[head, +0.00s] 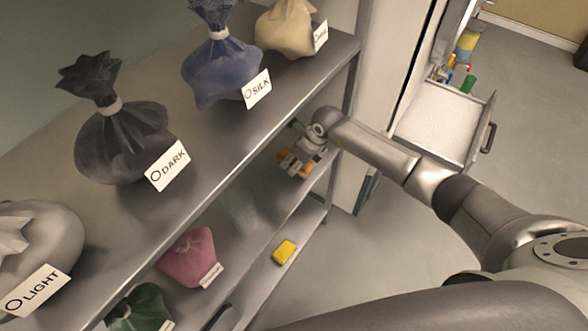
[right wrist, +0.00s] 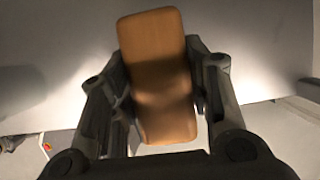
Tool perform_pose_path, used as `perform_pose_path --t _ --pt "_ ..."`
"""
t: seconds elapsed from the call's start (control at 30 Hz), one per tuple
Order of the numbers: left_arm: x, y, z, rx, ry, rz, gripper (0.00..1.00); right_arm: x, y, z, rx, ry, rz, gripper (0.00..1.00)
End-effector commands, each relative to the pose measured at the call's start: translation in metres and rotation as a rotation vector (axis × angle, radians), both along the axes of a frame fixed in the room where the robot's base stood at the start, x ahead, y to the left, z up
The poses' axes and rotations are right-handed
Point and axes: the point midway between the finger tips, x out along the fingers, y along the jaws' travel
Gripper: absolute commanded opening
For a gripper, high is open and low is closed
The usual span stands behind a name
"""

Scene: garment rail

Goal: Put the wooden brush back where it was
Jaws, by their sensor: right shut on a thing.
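The wooden brush (right wrist: 158,75) is a rounded orange-brown block, seen close up in the right wrist view. It sits between the two dark fingers of my right gripper (right wrist: 165,95), which are shut on it. In the head view the right gripper (head: 299,160) reaches in below the upper shelf near its right-hand post, and the brush shows as orange patches (head: 308,169) between its fingers. The brush appears to be over or at the middle shelf; whether it touches the shelf I cannot tell. My left gripper is not in view.
The upper shelf (head: 225,150) holds several tied bags, including the dark bag (head: 120,140) and silk bag (head: 222,70). Below are a pink bag (head: 188,258), a green bag (head: 140,308) and a yellow block (head: 285,251). An open drawer (head: 445,125) stands at the right.

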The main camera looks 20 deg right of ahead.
Motion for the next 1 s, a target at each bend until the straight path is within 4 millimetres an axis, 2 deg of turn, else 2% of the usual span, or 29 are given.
perform_pose_path --t 0.1,0.23,0.63,0.67,0.8,1.0 --pt "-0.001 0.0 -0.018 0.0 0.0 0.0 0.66 0.002 0.003 -0.02 0.0 0.001 -0.001 0.25" --pt "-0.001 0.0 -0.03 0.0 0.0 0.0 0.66 0.002 0.003 -0.035 0.001 -0.001 0.0 0.25" --pt "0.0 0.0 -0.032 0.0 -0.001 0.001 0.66 0.002 0.003 -0.038 0.0 0.0 0.001 0.25" --pt "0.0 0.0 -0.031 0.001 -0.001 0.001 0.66 0.002 0.003 -0.038 0.0 0.0 0.001 0.47" --pt "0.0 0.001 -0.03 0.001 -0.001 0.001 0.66 0.002 0.003 -0.037 0.0 0.0 0.0 0.65" --pt "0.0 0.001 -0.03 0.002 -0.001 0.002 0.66 0.002 0.003 -0.037 0.0 0.0 0.0 0.66"
